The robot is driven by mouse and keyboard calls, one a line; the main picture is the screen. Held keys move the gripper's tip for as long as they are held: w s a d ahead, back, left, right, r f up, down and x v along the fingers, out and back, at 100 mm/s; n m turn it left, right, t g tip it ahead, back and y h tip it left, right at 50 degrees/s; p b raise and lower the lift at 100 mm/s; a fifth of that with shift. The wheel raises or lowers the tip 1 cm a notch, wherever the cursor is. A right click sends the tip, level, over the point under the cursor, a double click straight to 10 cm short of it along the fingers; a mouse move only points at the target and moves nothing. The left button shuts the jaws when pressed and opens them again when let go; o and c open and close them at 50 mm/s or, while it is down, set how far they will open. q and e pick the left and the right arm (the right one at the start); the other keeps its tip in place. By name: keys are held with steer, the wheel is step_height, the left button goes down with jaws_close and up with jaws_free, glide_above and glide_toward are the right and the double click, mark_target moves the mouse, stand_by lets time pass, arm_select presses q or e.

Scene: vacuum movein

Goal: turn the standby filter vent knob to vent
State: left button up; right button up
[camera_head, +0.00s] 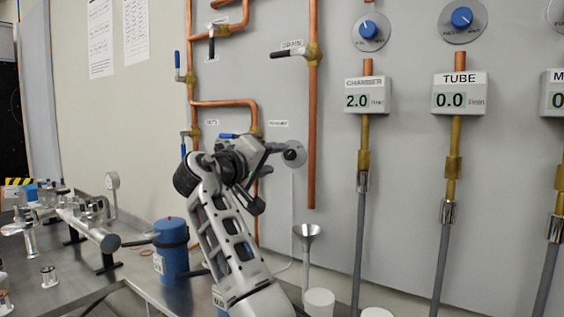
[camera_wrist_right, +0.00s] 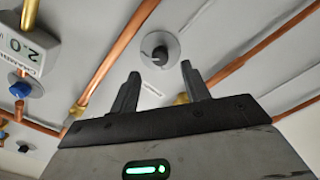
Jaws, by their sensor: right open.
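A round grey plate with a small dark knob (camera_wrist_right: 160,50) sits on the wall panel. In the head view the same plate (camera_head: 294,153) shows just right of my right gripper. My right gripper (camera_head: 273,172) is open and empty. In the right wrist view the open fingers (camera_wrist_right: 160,70) point at the knob, which appears between and beyond the fingertips, apart from them. A small label beside the plate is too small to read. Two blue knobs on round plates, one above the CHAMBER display (camera_head: 368,29) and one above the TUBE display (camera_head: 462,18), are far from the gripper. My left gripper is out of view.
Copper pipes with valve levers run on the panel; one vertical pipe (camera_head: 312,120) passes just right of the plate. A funnel (camera_head: 306,235) stands below it. A blue canister (camera_head: 170,252) and metal fittings stand on the bench (camera_head: 75,290) at left.

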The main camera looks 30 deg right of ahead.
arm_select(q)
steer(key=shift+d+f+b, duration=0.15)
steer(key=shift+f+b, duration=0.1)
steer(key=shift+b, duration=0.4)
arm_select(e)
steer(key=v, duration=1)
steer(key=shift+a, duration=0.25)
